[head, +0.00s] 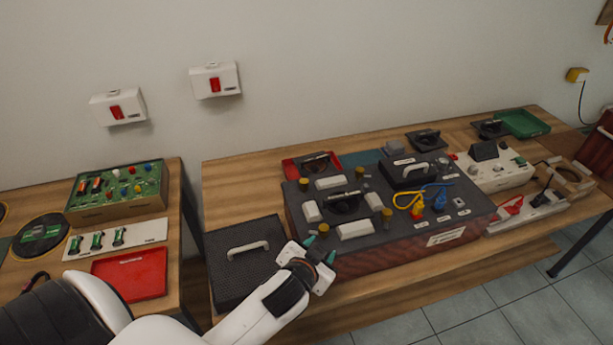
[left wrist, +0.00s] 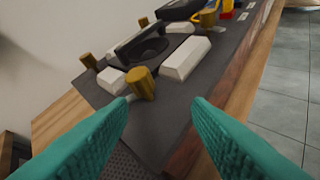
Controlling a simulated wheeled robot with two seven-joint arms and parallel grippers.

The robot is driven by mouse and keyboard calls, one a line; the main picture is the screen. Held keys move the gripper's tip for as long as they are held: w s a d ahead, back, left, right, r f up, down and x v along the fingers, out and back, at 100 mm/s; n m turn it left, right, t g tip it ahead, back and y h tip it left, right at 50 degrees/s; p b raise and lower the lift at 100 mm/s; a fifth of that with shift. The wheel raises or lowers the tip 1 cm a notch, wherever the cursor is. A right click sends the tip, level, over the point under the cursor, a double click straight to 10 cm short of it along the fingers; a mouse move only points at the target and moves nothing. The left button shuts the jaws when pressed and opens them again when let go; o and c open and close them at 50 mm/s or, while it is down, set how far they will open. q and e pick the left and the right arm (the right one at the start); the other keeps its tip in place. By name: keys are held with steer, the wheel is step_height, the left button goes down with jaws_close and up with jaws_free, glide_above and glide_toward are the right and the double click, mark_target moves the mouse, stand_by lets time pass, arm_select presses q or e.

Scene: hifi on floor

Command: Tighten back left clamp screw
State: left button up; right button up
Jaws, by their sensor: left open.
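The dark grey unit (head: 405,225) sits on the wooden bench with four-sided clamp area at its left. Its back left brass clamp screw (head: 304,184) stands upright near the back left corner; it also shows in the left wrist view (left wrist: 88,60). The front left screw (head: 324,229) is nearer my gripper, and in the left wrist view it is the large knob (left wrist: 141,82). A back right screw (head: 360,171) and a front right screw (head: 387,213) also show. My left gripper (head: 320,249) is open and empty by the unit's front left edge, apart from the screws.
White blocks (head: 355,230) and a black round part (head: 344,203) lie between the screws. A black mesh panel with a white handle (head: 248,248) is left of the unit. A red tray (head: 131,275) lies on the left bench. Blue and yellow cables (head: 415,199) are at right.

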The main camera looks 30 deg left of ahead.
arm_select(q)
steer(key=w+d+r+m+t+h, duration=0.25)
steer(key=w+r+t, duration=0.25)
steer(key=w+r, duration=0.35)
steer(key=w+d+r+m+t+h, duration=0.2)
steer(key=w+d+r+m+h, duration=0.5)
steer(key=m+h, duration=0.25)
steer(key=m+g+y, duration=0.8)
steer(key=g+y, duration=0.2)
steer(key=g, duration=0.9)
glide_above(304, 180)
step_height(304, 180, down, 4)
steer(key=r, duration=0.1)
step_height(304, 180, down, 10)
steer(key=p, duration=0.2)
steer(key=shift+s+f+p, duration=0.1)
steer(key=shift+f+p, duration=0.15)
steer(key=shift+p, duration=0.05)
steer(key=shift+f, duration=0.85)
arm_select(e)
steer(key=shift+w+a+r, duration=0.1)
steer(key=shift+a+r, duration=0.05)
steer(key=shift+r, duration=0.55)
steer(key=shift+w+a+r, duration=0.1)
steer(key=shift+r, duration=0.6)
